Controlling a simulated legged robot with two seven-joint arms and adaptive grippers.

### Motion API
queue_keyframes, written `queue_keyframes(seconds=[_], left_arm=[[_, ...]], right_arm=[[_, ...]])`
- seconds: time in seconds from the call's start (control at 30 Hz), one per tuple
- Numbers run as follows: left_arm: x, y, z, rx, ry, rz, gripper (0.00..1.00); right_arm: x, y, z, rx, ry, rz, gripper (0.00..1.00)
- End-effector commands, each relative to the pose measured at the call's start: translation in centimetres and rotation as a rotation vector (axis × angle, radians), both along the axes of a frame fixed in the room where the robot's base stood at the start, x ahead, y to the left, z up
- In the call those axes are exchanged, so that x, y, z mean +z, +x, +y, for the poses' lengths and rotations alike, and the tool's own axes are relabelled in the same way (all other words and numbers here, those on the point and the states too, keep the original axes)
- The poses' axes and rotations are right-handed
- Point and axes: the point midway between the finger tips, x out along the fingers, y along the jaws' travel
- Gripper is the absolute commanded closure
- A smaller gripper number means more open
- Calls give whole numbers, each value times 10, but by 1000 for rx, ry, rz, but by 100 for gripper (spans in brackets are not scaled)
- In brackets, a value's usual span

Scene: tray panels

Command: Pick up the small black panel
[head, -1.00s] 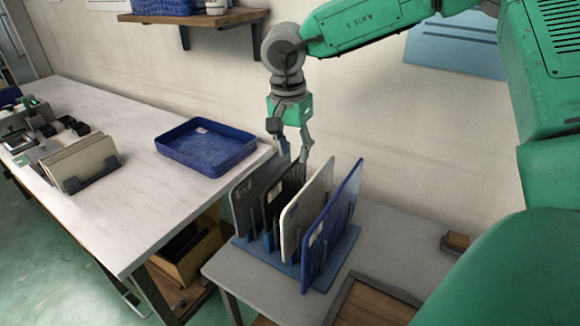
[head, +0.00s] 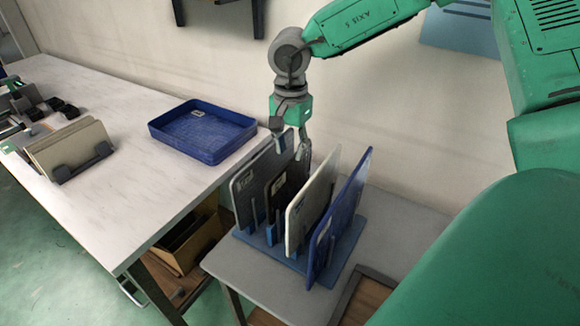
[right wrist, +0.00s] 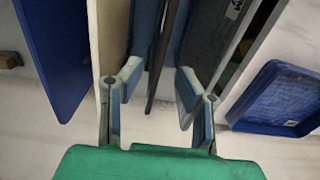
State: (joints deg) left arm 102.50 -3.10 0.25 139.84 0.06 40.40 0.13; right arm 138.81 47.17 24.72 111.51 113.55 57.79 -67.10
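The small black panel (head: 287,188) stands on edge in a blue rack (head: 262,246), between a larger dark grey panel (head: 243,188) and a white panel (head: 302,222). My right gripper (head: 293,150) points down at its top edge. In the right wrist view the gripper (right wrist: 158,78) is open. Its two fingers stand either side of the dark edge of the small black panel (right wrist: 158,68), with a gap on both sides. My left gripper is in neither view.
A blue panel (head: 345,210) stands at the rack's right end. The white table (head: 150,195) on the left carries a blue tray (head: 203,150) and a holder with beige panels (head: 68,147). A wooden tray (head: 360,300) lies in front of the rack.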

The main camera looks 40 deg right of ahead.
Motion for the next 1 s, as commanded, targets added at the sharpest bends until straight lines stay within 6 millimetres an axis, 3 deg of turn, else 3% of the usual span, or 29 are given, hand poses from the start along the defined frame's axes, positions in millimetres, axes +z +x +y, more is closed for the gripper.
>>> queue_keyframes(seconds=[0.2, 0.53, 0.57, 0.63, 1.0], left_arm=[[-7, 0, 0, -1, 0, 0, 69], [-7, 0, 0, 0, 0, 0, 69], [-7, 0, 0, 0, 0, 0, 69], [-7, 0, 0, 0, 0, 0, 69], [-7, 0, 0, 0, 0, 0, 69]], right_arm=[[-35, 0, 1, 0, -3, 5, 69], [-42, -1, 1, 0, -2, 1, 69], [-42, -1, 1, 0, -2, 1, 76], [-43, -1, 0, 0, -1, 2, 100], [-43, -1, -1, -1, -1, 4, 100]])
